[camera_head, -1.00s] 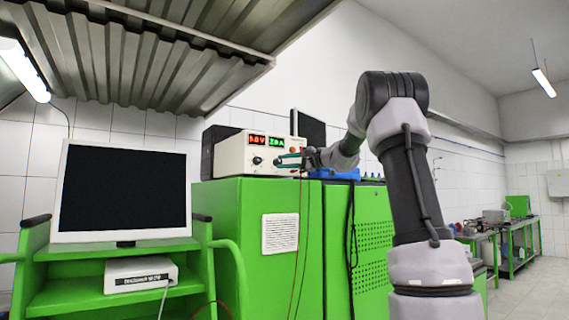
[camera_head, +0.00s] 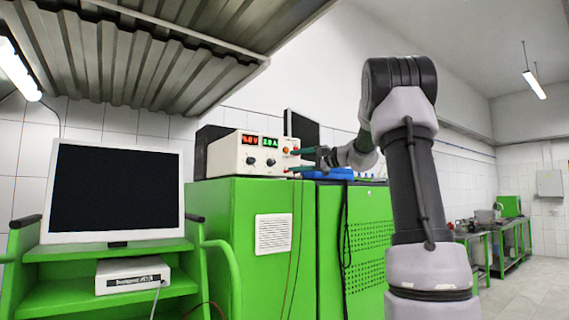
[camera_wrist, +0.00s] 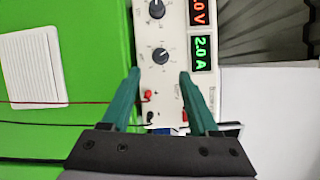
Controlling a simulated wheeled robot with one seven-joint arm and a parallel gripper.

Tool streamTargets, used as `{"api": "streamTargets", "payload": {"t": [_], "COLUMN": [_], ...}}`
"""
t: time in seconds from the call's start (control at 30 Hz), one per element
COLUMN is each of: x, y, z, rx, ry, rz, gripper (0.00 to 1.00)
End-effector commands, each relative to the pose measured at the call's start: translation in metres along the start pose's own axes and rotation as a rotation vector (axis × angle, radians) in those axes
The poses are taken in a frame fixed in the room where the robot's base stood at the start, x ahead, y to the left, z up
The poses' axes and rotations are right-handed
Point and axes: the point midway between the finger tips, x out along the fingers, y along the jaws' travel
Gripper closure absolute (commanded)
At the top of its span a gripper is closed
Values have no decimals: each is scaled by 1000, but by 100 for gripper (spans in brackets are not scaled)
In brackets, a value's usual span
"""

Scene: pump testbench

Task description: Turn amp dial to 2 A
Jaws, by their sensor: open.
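The power supply (camera_head: 228,154) is a cream box on a green cabinet, with a red volt display (camera_head: 250,140) and a green amp display (camera_head: 271,143) that reads 2.0 A, also in the wrist view (camera_wrist: 202,52). The amp dial (camera_head: 270,162) is the black knob beneath the green display; in the wrist view the dial (camera_wrist: 161,55) lies just beyond my fingertips. The volt dial (camera_wrist: 156,9) is farther up there. My gripper (camera_head: 291,161) is open and empty, right of the amp dial in the head view. Its teal fingers (camera_wrist: 160,73) stand apart, clear of the dial.
Red and black leads run from sockets (camera_wrist: 148,94) between my fingers and hang down the green cabinet (camera_head: 216,225). A blue object (camera_head: 328,174) lies on the cabinet top to the right. A monitor (camera_head: 115,190) stands at the left.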

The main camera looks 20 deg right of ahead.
Motion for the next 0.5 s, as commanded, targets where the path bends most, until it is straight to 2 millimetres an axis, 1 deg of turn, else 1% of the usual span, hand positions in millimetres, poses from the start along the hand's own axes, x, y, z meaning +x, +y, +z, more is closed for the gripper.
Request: {"api": "streamTargets", "payload": {"t": [0.03, 0.1, 0.2, 0.3, 0.5], "x": [-9, -18, -27, -30, -31], "y": [0, 0, 0, 0, 0], "z": [0, 0, 0, 0, 0], "rx": [-1, -1, 0, 0, 0], "ry": [2, 3, 1, 0, 0], "rz": [0, -1, 0, 1, 0], "gripper": [39, 39, 39, 39, 39]}}
